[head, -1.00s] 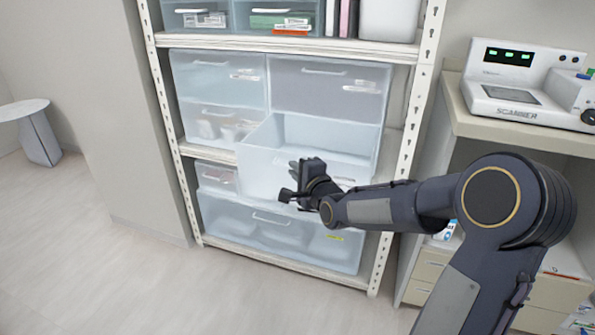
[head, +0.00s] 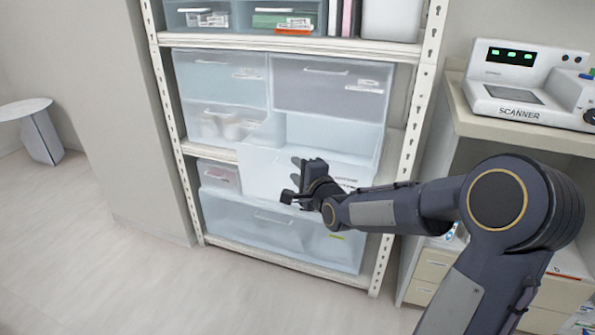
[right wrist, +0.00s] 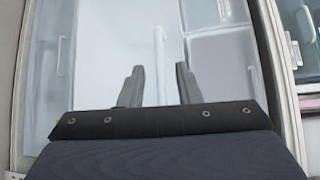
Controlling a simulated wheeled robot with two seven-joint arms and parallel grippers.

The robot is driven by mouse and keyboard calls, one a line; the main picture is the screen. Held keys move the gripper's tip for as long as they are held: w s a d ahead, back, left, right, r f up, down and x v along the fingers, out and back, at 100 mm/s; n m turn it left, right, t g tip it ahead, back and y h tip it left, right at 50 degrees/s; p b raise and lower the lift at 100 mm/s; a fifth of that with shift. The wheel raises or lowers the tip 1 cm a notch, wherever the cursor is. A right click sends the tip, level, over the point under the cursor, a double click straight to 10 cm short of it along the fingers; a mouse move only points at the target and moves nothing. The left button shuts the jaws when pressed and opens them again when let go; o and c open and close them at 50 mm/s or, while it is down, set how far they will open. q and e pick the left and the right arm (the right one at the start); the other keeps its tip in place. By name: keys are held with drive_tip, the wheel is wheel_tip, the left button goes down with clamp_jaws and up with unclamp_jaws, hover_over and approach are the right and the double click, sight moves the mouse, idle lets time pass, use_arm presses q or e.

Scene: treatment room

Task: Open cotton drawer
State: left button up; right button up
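A translucent white drawer (head: 262,172) in the middle of the shelf rack stands pulled out, with its open top showing below a closed grey drawer. Its label is too small to read, so I cannot tell if it is the cotton drawer. My right gripper (head: 290,180) is in front of this drawer's face and hides part of it. In the right wrist view the gripper's two fingers (right wrist: 158,86) are apart. A pale bar handle (right wrist: 160,48) shows between and beyond the fingertips, and no contact is visible. My left gripper is out of view.
Closed drawers surround it: a grey one (head: 330,88) above, a blue one (head: 218,77) upper left, one with white rolled items (head: 222,124) at left, and a wide one (head: 270,235) below. A scanner counter (head: 475,115) stands at right.

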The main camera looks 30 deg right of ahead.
drive_tip(key=s+r+p, duration=0.1)
drive_tip(key=s, duration=0.6)
drive_tip(key=shift+s+a, duration=0.2)
drive_tip(key=shift+a, duration=0.05)
drive_tip(key=s+a+f+n+g+y, duration=0.25)
drive_tip(key=s+a+n+g, duration=0.3)
drive_tip(key=s+n, duration=0.5)
drive_tip(key=s+a+f+n+g+y, duration=0.2)
drive_tip(key=s+a+f+n+g, duration=0.4)
drive_tip(key=s, duration=0.8)
wheel_tip(320, 180, up, 30)
drive_tip(key=s+a+n+p, duration=0.1)
drive_tip(key=n+p, duration=0.1)
drive_tip(key=p, duration=2.7)
drive_tip(key=shift+s+a+r+t, duration=0.2)
drive_tip(key=shift+s+a+t, duration=0.15)
drive_tip(key=shift+y, duration=0.25)
